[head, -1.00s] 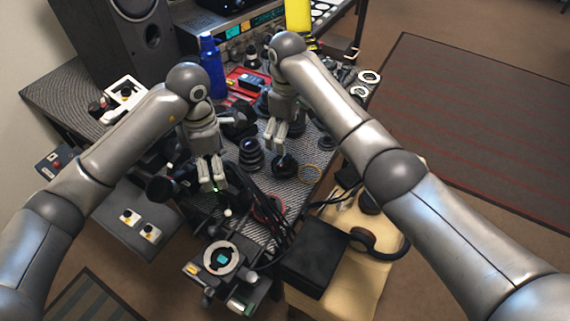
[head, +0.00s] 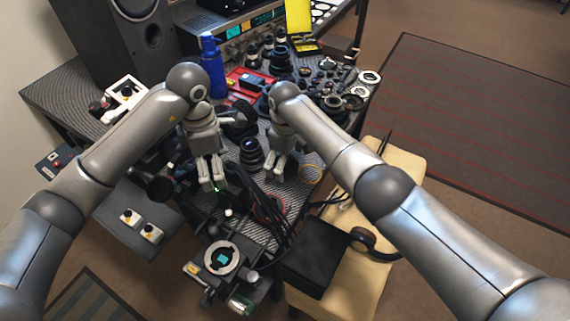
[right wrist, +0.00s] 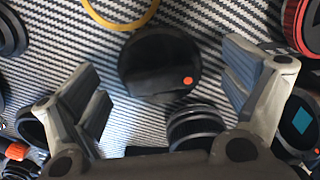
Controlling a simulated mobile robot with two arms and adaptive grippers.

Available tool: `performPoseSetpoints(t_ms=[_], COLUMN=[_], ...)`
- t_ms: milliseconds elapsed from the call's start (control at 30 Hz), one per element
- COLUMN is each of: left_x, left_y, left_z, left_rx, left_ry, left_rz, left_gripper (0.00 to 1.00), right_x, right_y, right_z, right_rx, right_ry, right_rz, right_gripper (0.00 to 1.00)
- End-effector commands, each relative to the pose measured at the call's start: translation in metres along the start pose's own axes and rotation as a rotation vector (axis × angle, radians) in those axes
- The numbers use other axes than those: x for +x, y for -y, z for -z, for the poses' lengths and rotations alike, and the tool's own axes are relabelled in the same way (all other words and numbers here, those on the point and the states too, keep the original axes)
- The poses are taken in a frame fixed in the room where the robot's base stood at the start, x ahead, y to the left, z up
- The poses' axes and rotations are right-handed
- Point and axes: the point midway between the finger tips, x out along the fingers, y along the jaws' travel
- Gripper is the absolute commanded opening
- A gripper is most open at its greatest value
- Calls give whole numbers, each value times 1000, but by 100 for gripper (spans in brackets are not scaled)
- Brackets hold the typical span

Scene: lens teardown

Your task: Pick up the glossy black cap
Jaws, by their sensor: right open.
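A round black cap (right wrist: 158,62) with an orange dot lies on the striped mat in the right wrist view, between and a little beyond my right gripper's fingers. My right gripper (right wrist: 163,80) is open, with a finger on either side of the cap and nothing held. In the head view my right gripper (head: 274,172) is low over the mat, and the cap (head: 291,167) shows partly beside its fingers. Whether the fingers touch the cap is not clear. My left gripper (head: 213,186) hangs over the mat's left part; its finger gap is too small to judge.
A black lens barrel (head: 251,152) stands between the grippers. A yellow ring (head: 311,174) lies just right of the cap. A blue bottle (head: 212,68) and several lens parts crowd the back. A red-rimmed ring (right wrist: 303,28) lies right of the right gripper.

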Motion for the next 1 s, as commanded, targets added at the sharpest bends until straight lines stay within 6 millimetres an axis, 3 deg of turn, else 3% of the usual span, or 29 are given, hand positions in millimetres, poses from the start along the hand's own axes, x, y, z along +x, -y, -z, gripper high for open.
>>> performPoseSetpoints(t_ms=[133, 467, 767, 1000], left_x=[0, 0, 0, 0], left_y=[0, 0, 0, 0], left_z=[0, 0, 0, 0], left_rx=[0, 0, 0, 0], left_ry=[0, 0, 0, 0], left_rz=[0, 0, 0, 0], left_gripper=[93, 93, 93, 93], right_x=[0, 0, -3, -36], right_y=[0, 0, 0, -1], right_z=[0, 0, 0, 1], right_rx=[0, 0, 0, 1], right_ry=[0, 0, -1, -5], right_rz=[0, 0, 0, -3], right_gripper=[92, 50, 49, 49])
